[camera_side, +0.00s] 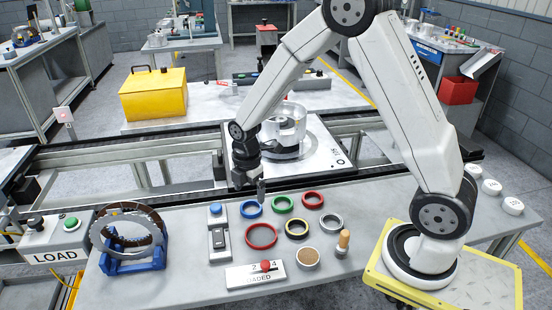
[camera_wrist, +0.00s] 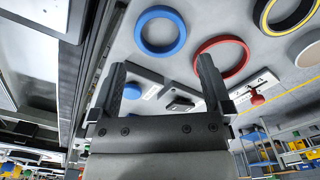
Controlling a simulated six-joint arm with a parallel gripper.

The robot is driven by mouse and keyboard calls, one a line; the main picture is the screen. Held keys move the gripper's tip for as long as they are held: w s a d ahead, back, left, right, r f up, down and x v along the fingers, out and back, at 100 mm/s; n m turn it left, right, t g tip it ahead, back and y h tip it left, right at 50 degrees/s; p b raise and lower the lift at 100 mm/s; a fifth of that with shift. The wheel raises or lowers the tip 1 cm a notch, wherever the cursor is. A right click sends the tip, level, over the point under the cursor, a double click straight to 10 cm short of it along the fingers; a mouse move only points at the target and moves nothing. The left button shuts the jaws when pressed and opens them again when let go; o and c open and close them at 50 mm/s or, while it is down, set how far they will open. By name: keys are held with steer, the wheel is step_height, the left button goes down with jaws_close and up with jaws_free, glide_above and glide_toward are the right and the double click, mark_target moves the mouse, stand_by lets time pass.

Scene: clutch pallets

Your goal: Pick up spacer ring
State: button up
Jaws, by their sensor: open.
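Several rings lie flat on the grey bench, and none carries a label that tells me which is the spacer ring. They are a blue ring (camera_side: 243,212), a green ring (camera_side: 284,212), a small red ring (camera_side: 312,207), a larger red ring (camera_side: 262,247), a black and yellow ring (camera_side: 297,237) and a grey ring (camera_side: 331,233). My gripper (camera_side: 250,188) is open and empty, above and close to the blue ring. In the wrist view my gripper (camera_wrist: 162,68) has its fingers apart, with the blue ring (camera_wrist: 139,32) and larger red ring (camera_wrist: 246,56) beyond them.
A grey switch unit with a blue button (camera_side: 217,236) stands left of the rings. A blue stand (camera_side: 133,263) holds large discs. The conveyor runs behind.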

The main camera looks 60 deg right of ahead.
mark_target(250, 212)
steer(key=shift+f, duration=0.1)
steer(key=shift+f, duration=2.45)
steer(key=c, duration=0.9)
steer(key=shift+c, duration=0.2)
steer(key=shift+r, duration=0.15)
